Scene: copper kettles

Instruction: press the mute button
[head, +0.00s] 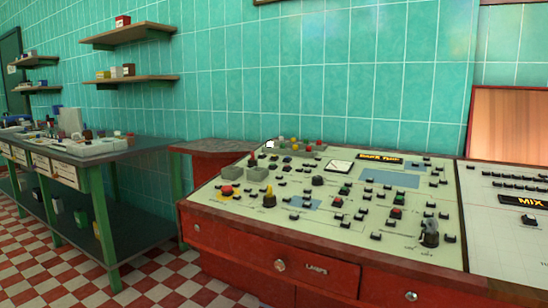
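A slanted cream control panel (330,220) covers the top of a red cabinet in the middle and right of the head view. I cannot tell which one is the mute button, as the small labels are too small to read. Neither of my grippers is in view.
A second panel (500,245) with a "MIX" label (531,202) adjoins on the right. Red drawers (270,262) with knobs front the cabinet. A green workbench (100,155) with clutter stands at the left. Shelves (128,34) hang on the tiled wall. Checkered floor (150,285) is free at the lower left.

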